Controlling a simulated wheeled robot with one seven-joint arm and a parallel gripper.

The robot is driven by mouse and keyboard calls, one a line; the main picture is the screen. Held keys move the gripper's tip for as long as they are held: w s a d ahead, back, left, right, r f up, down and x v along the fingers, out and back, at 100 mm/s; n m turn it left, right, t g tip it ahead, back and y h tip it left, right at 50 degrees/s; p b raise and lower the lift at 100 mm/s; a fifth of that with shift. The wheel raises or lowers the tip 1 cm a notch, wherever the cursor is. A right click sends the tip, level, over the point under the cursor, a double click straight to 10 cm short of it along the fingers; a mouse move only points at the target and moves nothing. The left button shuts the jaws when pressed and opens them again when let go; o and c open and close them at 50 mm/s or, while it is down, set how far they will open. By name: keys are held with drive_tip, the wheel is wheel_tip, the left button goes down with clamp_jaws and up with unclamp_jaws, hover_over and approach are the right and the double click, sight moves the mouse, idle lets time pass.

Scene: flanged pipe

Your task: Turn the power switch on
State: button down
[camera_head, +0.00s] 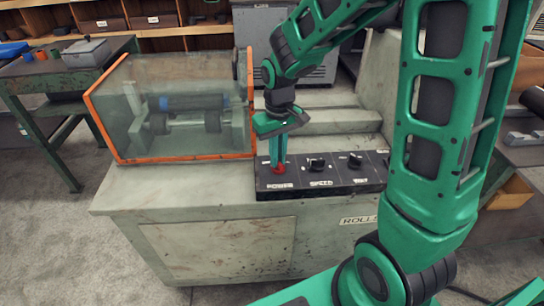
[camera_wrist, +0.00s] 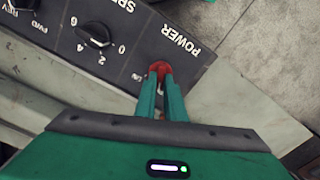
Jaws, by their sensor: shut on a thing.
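The power switch is a red knob (camera_head: 278,169) at the left end of the black control panel (camera_head: 335,184), above the "POWER" label. It also shows in the wrist view (camera_wrist: 160,67), where the fingertips partly cover it. My gripper (camera_head: 278,162) points down at the panel with its green fingers close together, shut on the red knob. In the wrist view my gripper (camera_wrist: 161,80) has one finger on each side of the knob. The knob's exact turn position is hidden by the fingers.
Black knobs for speed (camera_head: 317,164) and direction (camera_head: 355,160) sit to the right on the panel. An orange-framed clear guard (camera_head: 170,115) stands just left over rollers. A green workbench (camera_head: 45,75) is at the far left. Open floor lies front left.

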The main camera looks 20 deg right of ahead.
drive_tip(key=m, duration=1.1)
drive_tip(key=shift+a+r, duration=0.1)
drive_tip(key=shift+w+a+m, duration=0.1)
drive_tip(key=shift+m, duration=1.1)
drive_tip(key=c, duration=1.8)
unclamp_jaws()
drive_tip(key=shift+w+a, duration=0.1)
drive_tip(key=shift+c, duration=0.2)
drive_tip(key=shift+d+m, duration=0.2)
drive_tip(key=shift+m, duration=0.1)
wheel_tip(320, 180, up, 11)
